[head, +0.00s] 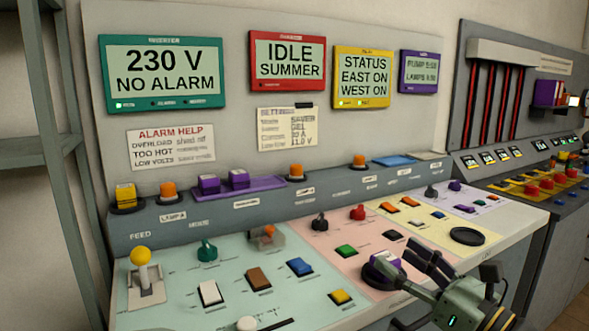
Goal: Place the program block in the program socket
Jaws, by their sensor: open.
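My gripper (418,252) is at the lower right, over the front right of the console. Its dark fingers are apart and nothing shows between them. A purple block with a pale top (385,259) is just left of the fingertips, at a dark round socket (372,280). I cannot tell whether it is fully seated or touches a finger. Two more purple blocks (238,178) stand on a purple tray (265,189) on the rear ledge. An empty-looking dark ring (467,236) lies right of my gripper. No readable label tells which block or socket is the program one.
A yellow block (125,194) stands in a dark ring at the ledge's left end. A yellow-knobbed lever (142,262), rocker switches and knobs crowd the console. Screens read "IDLE SUMMER" (288,61) and "230 V NO ALARM" (163,72). Another panel stands at right.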

